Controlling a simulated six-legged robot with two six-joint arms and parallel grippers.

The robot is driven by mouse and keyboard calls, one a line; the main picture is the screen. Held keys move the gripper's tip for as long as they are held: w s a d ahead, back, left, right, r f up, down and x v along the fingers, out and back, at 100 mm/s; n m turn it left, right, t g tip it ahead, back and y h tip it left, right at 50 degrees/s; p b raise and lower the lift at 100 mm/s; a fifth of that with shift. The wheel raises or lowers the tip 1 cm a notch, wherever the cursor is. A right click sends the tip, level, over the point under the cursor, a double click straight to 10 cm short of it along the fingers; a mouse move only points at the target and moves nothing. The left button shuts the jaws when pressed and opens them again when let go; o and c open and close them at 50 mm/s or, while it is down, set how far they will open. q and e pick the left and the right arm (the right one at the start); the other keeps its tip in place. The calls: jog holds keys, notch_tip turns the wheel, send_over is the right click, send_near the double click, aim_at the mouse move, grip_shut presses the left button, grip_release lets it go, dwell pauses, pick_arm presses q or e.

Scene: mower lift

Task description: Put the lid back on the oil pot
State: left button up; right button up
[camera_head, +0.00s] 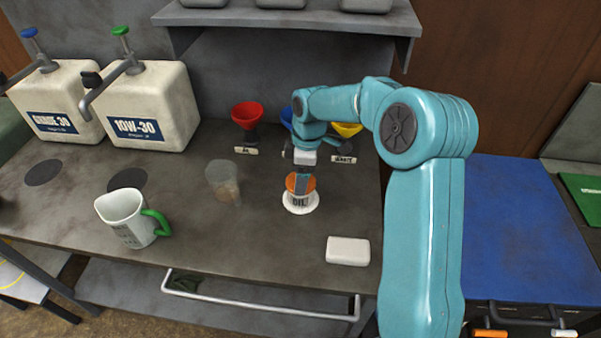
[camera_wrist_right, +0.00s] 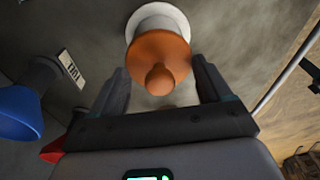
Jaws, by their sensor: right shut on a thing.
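The oil pot (camera_head: 299,202) is a small white pot marked "OIL", standing on the bench with a wide white rim round its foot. Its orange lid (camera_head: 292,183) is at the top of the pot, partly hidden by my right gripper (camera_head: 305,174). In the right wrist view the lid (camera_wrist_right: 160,50) is a round orange disc with a knob, in front of the white pot (camera_wrist_right: 158,16). My right gripper (camera_wrist_right: 162,88) is shut on the lid, a finger on each side. I cannot tell whether the lid rests fully on the pot. My left gripper is not in view.
A clear cup (camera_head: 222,180) stands left of the pot, and a white mug (camera_head: 125,220) with a green handle farther left. A white block (camera_head: 347,251) lies front right. Red (camera_head: 247,115) and yellow (camera_head: 347,129) funnels and two oil jugs (camera_head: 150,108) stand behind.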

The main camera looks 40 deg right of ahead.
dwell(0.4)
jog(key=o, duration=1)
jog(key=shift+c, duration=0.2)
jog(key=shift+r, duration=0.1)
jog(key=shift+r+p, duration=2.7)
jog(key=shift+r, duration=0.7)
grip_shut()
jog(key=shift+f, duration=0.2)
jog(key=shift+f+b, duration=1.4)
jog(key=shift+f, duration=0.25)
